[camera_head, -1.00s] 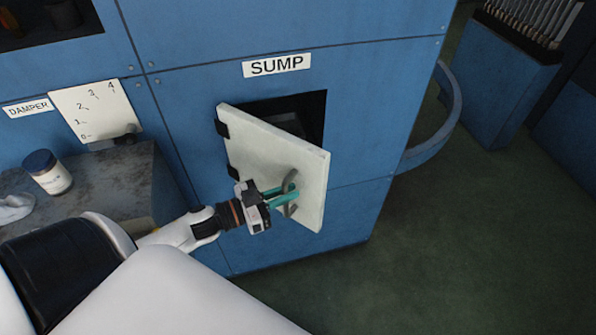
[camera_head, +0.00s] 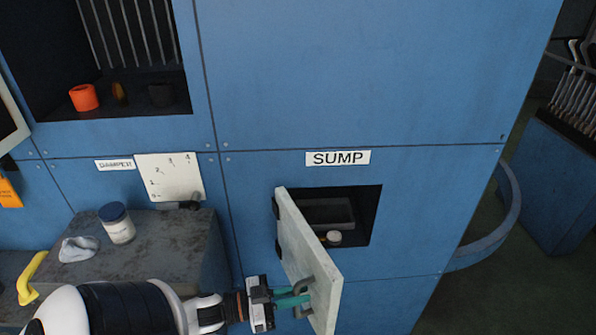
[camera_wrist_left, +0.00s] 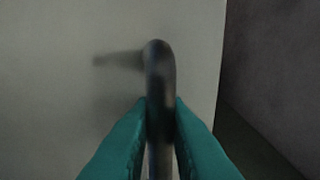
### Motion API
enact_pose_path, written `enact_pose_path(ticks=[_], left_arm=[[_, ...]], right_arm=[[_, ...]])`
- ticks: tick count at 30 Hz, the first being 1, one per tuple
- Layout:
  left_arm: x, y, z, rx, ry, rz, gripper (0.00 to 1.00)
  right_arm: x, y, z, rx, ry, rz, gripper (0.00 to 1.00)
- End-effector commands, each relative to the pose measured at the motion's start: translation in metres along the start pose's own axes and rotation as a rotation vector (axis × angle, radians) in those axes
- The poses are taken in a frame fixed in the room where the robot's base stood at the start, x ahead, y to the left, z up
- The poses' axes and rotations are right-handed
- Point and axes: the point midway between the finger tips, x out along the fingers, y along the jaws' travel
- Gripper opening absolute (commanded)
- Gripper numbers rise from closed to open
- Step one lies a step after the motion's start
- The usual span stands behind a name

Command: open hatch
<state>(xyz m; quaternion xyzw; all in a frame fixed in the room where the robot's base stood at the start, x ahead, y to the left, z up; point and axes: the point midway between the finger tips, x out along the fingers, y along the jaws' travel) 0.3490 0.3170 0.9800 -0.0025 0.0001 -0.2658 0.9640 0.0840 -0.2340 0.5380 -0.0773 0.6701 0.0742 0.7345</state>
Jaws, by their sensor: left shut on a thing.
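The hatch door (camera_head: 302,246) is a pale panel hinged on its left side, below the SUMP label (camera_head: 338,158). It stands well open, swung out from the blue wall. Behind it the dark opening (camera_head: 366,206) shows a grey tray-like shape (camera_head: 328,212) and a small pale round item (camera_head: 333,238). My left gripper (camera_head: 292,297) is shut on the grey door handle (camera_head: 322,285). In the left wrist view the teal fingers (camera_wrist_left: 160,130) sit on both sides of the dark handle bar (camera_wrist_left: 159,75). My right gripper is not in view.
A grey ledge (camera_head: 170,235) at left holds a white jar with a dark blue lid (camera_head: 117,223), a grey cloth (camera_head: 79,248) and a yellow handle (camera_head: 30,278). A curved blue rail (camera_head: 500,225) stands right. Dark green floor lies beyond.

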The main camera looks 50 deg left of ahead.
Motion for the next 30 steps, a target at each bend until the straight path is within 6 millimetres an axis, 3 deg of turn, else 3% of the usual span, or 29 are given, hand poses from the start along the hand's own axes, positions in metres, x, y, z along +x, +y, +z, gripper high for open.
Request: enact_pose_path(ticks=[4, 5, 6, 17, 30], left_arm=[[-0.001, 0.000, -0.002, -0.002, 0.005, 0.002, 0.00], [-0.001, 0.000, -0.002, -0.002, 0.005, 0.002, 0.17], [-0.001, 0.000, -0.002, -0.002, 0.005, 0.001, 0.21], [-0.008, 0.000, -0.003, -0.001, 0.005, 0.001, 0.21], [-0.071, 0.000, -0.003, -0.002, 0.006, 0.002, 0.21]], right_arm=[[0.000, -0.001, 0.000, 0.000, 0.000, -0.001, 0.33], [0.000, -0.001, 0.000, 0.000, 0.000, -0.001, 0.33], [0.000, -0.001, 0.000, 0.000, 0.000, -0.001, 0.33], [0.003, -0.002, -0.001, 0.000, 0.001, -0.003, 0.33], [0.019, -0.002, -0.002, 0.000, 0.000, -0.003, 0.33]])
